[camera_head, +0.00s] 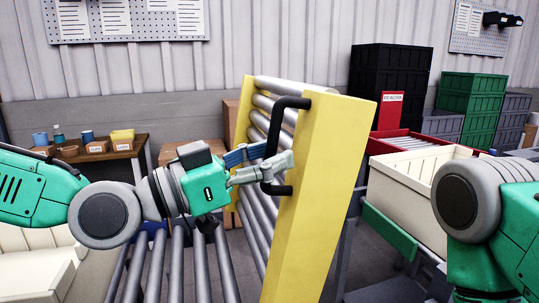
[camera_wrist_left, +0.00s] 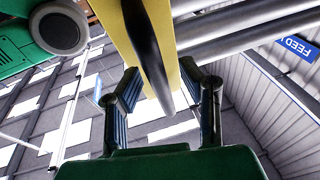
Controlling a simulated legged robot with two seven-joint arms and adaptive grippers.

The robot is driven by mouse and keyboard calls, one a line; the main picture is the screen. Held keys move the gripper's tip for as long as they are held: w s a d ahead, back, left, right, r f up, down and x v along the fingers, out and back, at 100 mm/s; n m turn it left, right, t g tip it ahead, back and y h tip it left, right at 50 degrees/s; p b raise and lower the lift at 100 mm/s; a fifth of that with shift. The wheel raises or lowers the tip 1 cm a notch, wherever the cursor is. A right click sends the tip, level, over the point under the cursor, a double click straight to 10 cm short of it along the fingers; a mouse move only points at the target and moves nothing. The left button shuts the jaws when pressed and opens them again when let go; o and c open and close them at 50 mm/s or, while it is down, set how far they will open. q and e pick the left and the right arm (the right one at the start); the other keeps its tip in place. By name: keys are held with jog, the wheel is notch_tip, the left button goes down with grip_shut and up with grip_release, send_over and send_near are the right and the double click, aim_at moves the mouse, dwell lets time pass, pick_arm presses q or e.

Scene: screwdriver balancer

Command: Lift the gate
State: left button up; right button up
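The gate (camera_head: 305,195) is a yellow frame with grey rollers, and it stands steeply raised in the middle of the head view. Its black handle (camera_head: 291,102) is a bent bar on the near yellow side. My left gripper (camera_head: 272,157) is at the lower part of the handle. In the left wrist view the handle (camera_wrist_left: 150,55) runs between the two fingers of the gripper (camera_wrist_left: 162,75), with gaps showing beside it. The fingers are apart. My right arm shows at the right edge of the head view, but its gripper is out of view.
A roller conveyor (camera_head: 178,265) lies below and left of the gate. A cream crate (camera_head: 405,195) and a red tray (camera_head: 375,146) are on the right. Black bins (camera_head: 390,75) and green bins (camera_head: 470,105) stand behind. A wooden table (camera_head: 105,153) is at the back left.

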pick_arm(q)
jog(key=shift+s+r, duration=0.1)
jog(key=shift+a, duration=0.1)
jog(key=v, duration=1.2)
